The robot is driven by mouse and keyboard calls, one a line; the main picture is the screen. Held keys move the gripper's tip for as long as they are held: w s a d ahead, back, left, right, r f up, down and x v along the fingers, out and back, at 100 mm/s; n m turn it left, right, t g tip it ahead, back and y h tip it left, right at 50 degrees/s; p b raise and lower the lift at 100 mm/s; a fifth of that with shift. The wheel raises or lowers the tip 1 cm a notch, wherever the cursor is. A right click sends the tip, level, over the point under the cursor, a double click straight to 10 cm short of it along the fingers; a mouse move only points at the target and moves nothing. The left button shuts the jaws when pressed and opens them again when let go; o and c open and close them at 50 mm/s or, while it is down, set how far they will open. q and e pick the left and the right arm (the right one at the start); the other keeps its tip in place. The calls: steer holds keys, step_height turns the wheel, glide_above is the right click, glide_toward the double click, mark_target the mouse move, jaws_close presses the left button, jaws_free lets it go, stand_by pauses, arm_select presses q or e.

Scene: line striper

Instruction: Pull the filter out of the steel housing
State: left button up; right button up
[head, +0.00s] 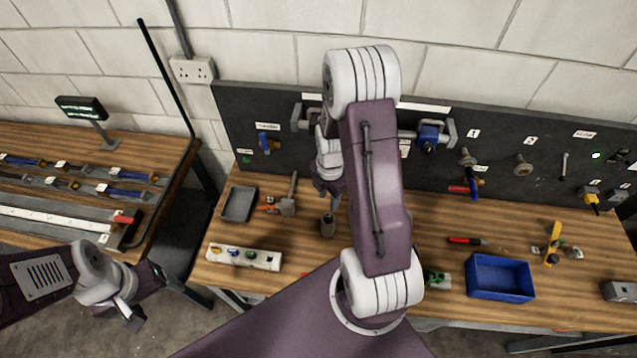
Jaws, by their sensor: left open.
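I cannot pick out the steel housing or the filter with certainty. A small dark grey-brown cylinder (327,226) stands upright on the bench, left of my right arm; I cannot tell if it is part of either. My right arm covers the middle of the panel and bench. My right gripper (326,192) hangs in front of the panel, above and beyond the cylinder and apart from it; its finger gap is unclear. My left gripper (132,310) is open and empty at the lower left, over the floor beside the bench.
A dark upright panel (240,110) with valves and fittings backs the wooden bench (440,215). A grey tray (239,204), a hammer (289,200), a white holder (262,259) and a blue bin (500,278) lie on it. A second table (130,160) stands left, across a gap.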

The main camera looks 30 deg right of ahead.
mark_target(328, 216)
step_height(328, 216, down, 10)
steer(key=b, duration=0.8)
steer(key=shift+b, duration=0.4)
arm_select(q)
step_height(328, 216, down, 8)
steer(key=shift+f, duration=0.15)
arm_select(e)
steer(key=shift+s+r, duration=0.1)
arm_select(q)
steer(key=shift+s, duration=0.1)
arm_select(e)
jaws_close()
